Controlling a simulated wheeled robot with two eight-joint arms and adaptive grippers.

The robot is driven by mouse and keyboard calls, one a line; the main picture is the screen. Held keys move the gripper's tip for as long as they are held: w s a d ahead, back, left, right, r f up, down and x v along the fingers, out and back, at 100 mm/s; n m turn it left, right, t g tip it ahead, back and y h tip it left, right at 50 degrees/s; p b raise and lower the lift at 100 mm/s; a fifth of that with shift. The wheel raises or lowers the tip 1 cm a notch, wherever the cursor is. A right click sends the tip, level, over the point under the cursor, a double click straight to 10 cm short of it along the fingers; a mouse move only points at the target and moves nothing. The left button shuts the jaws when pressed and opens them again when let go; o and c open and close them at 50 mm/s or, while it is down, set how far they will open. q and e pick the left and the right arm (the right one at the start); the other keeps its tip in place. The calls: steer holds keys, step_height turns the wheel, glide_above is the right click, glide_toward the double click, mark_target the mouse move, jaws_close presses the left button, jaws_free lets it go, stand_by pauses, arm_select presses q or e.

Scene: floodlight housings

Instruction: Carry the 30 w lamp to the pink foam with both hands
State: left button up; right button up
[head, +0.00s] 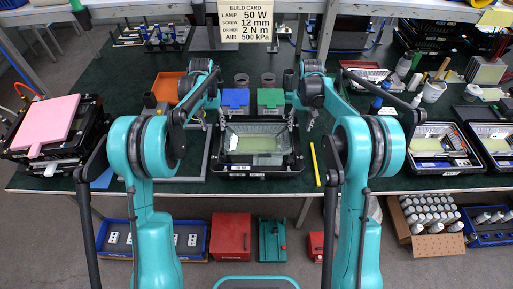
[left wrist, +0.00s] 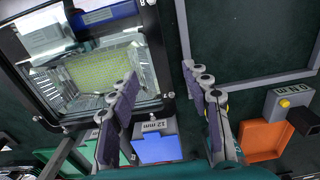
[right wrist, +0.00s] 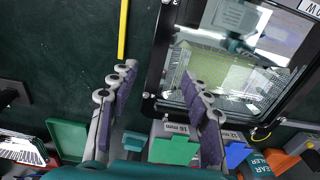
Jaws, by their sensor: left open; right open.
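A floodlight lamp (head: 258,171) with a black frame, clear front and yellow-green panel lies at the middle of the table. Its label is partly cut off in the right wrist view, so I cannot read its wattage in full. My left gripper (head: 203,118) is open near its left side; in the left wrist view (left wrist: 160,76) the fingers appear either side of the frame's edge. My right gripper (head: 311,118) is open near its right side, likewise straddling the edge in the right wrist view (right wrist: 158,73). Whether they touch is unclear. The pink foam (head: 48,122) lies on a black stack at the far left.
Blue (head: 235,98) and green (head: 271,98) bins stand just behind the lamp, and an orange tray (head: 167,88) behind left. A grey frame (head: 195,160) lies left of the lamp, a yellow stick (head: 315,164) right. Other lamps (head: 441,170) stand at the right.

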mark_target(217, 140)
arm_select(q)
steer(key=shift+w+d+f, duration=0.1)
steer(key=shift+w+f, duration=0.1)
steer(key=shift+f, duration=0.2)
arm_select(e)
steer(key=shift+w+f, duration=0.2)
steer(key=shift+f, duration=0.25)
steer(key=shift+s, duration=0.1)
arm_select(q)
steer(key=shift+f, duration=3.9)
arm_select(e)
steer(key=shift+d+f, duration=0.1)
steer(key=shift+f, duration=3.75)
arm_select(q)
steer(key=shift+c, duration=0.3)
arm_select(e)
steer(key=shift+c, duration=0.3)
arm_select(q)
jaws_close()
arm_select(e)
jaws_close()
arm_select(q)
steer(key=shift+r, duration=0.1)
